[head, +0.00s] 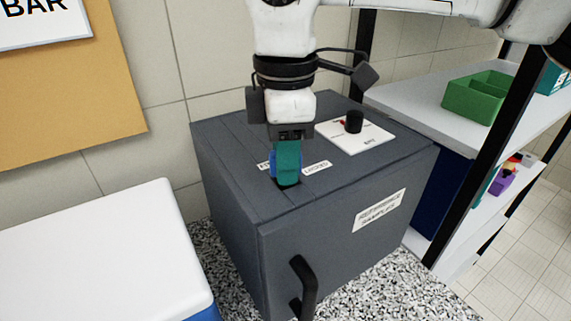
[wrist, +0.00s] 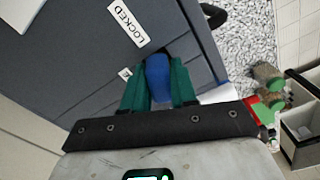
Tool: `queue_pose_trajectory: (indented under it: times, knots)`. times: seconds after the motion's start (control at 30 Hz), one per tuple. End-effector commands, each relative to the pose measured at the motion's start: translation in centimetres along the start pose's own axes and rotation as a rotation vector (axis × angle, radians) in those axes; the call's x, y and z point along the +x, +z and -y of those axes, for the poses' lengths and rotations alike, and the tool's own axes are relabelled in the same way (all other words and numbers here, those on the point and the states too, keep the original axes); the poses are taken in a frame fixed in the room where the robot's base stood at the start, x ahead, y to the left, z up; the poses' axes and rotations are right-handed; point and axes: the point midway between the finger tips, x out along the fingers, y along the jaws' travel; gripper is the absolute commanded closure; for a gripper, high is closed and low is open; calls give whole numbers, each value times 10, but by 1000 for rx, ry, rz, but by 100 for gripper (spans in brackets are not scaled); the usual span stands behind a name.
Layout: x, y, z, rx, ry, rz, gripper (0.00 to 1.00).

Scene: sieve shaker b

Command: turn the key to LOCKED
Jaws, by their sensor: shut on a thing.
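A key with a blue head (wrist: 157,76) stands in the top of a dark grey cabinet (head: 235,150). My gripper (wrist: 158,88) has its green fingers on both sides of the blue head and is shut on it. In the head view my gripper (head: 287,176) points down at the cabinet top and hides most of the key; a blue edge shows at its left. The LOCKED label (head: 316,168) lies right of the fingers and also shows in the wrist view (wrist: 128,22). Another label (head: 263,166) at the left is mostly hidden. I cannot tell which label the key points to.
A white panel with a black knob (head: 354,122) sits on the cabinet top at the back right. A black handle (head: 305,284) sticks out in front. A white-lidded box (head: 90,255) stands at the left. Shelves with a green bin (head: 480,95) stand at the right, behind a black post.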

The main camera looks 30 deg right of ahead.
Motion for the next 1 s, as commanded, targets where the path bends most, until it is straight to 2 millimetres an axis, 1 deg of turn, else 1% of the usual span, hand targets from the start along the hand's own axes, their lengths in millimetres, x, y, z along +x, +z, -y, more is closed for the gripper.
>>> queue_pose_trajectory:
  times: [0.03, 0.33, 1.0]
  knots:
    - [3, 0, -1, 27, 2, 1, 100]
    - [3, 0, -1, 185, 3, 1, 100]
    - [3, 2, -1, 275, 2, 4, 100]
